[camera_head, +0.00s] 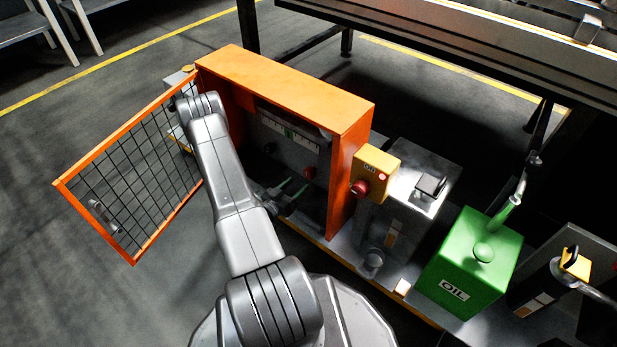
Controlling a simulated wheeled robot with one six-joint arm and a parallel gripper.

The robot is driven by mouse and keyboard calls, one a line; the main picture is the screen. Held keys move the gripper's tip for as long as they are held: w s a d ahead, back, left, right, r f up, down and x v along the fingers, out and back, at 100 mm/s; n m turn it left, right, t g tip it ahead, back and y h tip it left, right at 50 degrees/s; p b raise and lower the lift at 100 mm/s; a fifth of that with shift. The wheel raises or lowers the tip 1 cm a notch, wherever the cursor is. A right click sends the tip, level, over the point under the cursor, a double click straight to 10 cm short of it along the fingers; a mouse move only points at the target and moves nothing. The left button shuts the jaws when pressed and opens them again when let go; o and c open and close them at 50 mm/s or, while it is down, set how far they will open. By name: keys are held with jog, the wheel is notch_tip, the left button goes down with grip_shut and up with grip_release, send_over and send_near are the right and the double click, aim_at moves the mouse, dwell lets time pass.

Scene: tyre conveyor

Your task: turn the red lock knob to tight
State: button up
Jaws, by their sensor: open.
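A dark red knob (309,173) sits inside the orange-framed cabinet (300,88), on the inner face below a pale gauge strip (289,134). My gripper (297,185) is low in the cabinet opening, with two greenish fingers pointing up and right toward the knob. The fingers are apart and hold nothing I can see. The knob appears just beyond the fingertips; I cannot tell whether they touch it. My forearm hides the wrist and the left part of the cabinet's inside. The knob's setting is too small to read.
The orange mesh door (135,170) stands open at left. A yellow box (375,173) with a red button (360,188) is on the cabinet's right side. A green oil can (470,262) and a grey unit (420,190) stand further right. Dark floor is clear at lower left.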

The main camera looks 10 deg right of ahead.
aim_at(307, 176)
jog(key=b+x, duration=0.1)
jog(key=x, duration=0.6)
jog(key=shift+w+b, duration=0.1)
jog(key=shift+b, duration=0.2)
jog(key=c, duration=1)
